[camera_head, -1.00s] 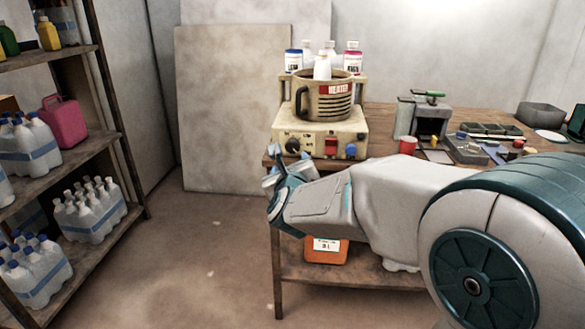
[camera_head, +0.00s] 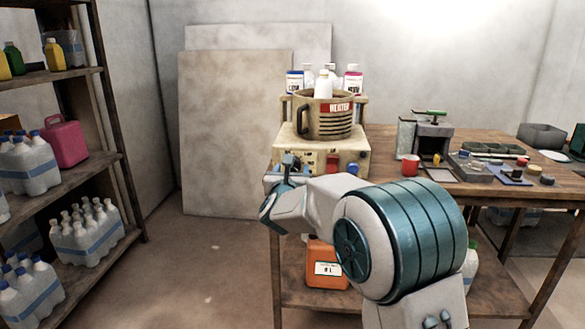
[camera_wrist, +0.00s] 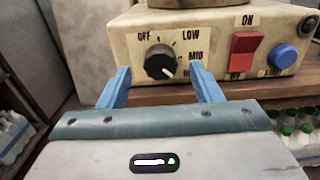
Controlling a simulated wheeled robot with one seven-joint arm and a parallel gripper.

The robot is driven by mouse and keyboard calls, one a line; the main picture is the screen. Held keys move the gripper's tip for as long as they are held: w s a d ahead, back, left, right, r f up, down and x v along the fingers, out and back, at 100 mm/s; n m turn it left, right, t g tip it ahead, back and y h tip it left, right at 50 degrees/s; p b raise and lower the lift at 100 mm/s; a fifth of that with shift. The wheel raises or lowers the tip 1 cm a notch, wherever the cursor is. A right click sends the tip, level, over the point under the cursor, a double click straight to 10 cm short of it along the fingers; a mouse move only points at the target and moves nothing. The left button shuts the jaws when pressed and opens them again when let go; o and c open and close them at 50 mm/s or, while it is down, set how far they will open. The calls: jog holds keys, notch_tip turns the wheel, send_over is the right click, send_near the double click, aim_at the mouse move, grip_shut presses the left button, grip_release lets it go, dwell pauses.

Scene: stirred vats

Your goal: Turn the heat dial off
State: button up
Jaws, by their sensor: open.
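The heat dial (camera_wrist: 160,62) is a round black knob with a white pointer on the front of the cream heater (camera_head: 353,145). In the wrist view OFF is at its upper left, LOW at upper right and MID at right. The pointer aims down and right, below MID, towards a label partly hidden by my right finger. My gripper (camera_wrist: 160,68) is open, with one blue finger on each side of the dial; I cannot tell whether they touch it. In the head view my gripper (camera_head: 284,170) is at the heater's front left and seems to cover the dial.
A red ON switch (camera_wrist: 244,53) and a blue button (camera_wrist: 283,57) are right of the dial. A pot (camera_head: 318,120) marked HEATER stands on the heater. The bench (camera_head: 400,190) holds a red mug (camera_head: 410,166) and trays. A bottle shelf (camera_head: 110,165) stands left.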

jog(key=shift+w, duration=1.35)
jog(key=c, duration=1)
